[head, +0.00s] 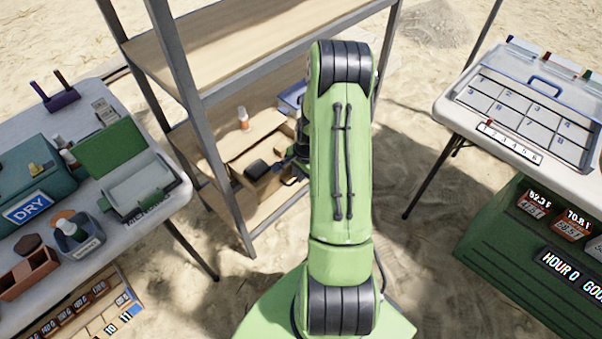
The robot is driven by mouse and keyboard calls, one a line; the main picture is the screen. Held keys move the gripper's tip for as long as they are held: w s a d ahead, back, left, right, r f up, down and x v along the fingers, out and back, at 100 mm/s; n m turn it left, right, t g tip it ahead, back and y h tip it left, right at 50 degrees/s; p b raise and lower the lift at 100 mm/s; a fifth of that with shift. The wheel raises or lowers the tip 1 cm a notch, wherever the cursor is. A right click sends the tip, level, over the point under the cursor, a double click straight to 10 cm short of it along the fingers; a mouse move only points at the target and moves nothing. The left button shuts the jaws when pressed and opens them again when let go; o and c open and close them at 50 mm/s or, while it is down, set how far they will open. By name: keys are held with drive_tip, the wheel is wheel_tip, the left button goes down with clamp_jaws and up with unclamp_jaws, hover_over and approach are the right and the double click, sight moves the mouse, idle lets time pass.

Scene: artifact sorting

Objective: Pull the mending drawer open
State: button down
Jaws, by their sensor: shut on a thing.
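My green arm reaches to the lower part of the wooden shelf unit. My gripper (287,166), small and dark, is at the right side of a wooden drawer (276,189) there, partly hidden by my arm. It is shut, apparently on the drawer's handle, but the handle itself is hidden. The drawer's box stands out from the shelf, with a dark object (257,169) showing at its top. I cannot tell how far out the drawer is, nor read any label on it.
A white bottle (243,118) and a blue item (292,98) are on the shelf above. Grey shelf posts (222,185) stand close to my arm. Loaded tables flank it, with a green lidded box (140,190) left and a compartment tray (530,107) right. Sand between is clear.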

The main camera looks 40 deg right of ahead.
drive_tip(key=c, duration=1.2)
unclamp_jaws()
wheel_tip(320, 180, up, 16)
drive_tip(key=s+p, duration=0.3)
drive_tip(key=p, duration=0.2)
drive_tip(key=shift+f, duration=0.2)
drive_tip(key=shift+w, duration=0.1)
drive_tip(key=s+a+r+n+t+h+p, duration=0.1)
drive_tip(key=a+r+n+p, duration=0.1)
drive_tip(key=a+r+n, duration=0.6)
drive_tip(key=s+a+r+n+p, duration=0.1)
drive_tip(key=a+r+p, duration=0.2)
drive_tip(key=a+r, duration=0.65)
drive_tip(key=s+a+r+n+t+p, duration=0.2)
drive_tip(key=s+a+r+n, duration=0.3)
drive_tip(key=s+r+n, duration=0.3)
drive_tip(key=s+r, duration=0.2)
drive_tip(key=s, duration=0.1)
drive_tip(key=shift+a+t+y+p, duration=0.3)
drive_tip(key=shift+a+y+p, duration=0.05)
drive_tip(key=shift+y+p, duration=0.05)
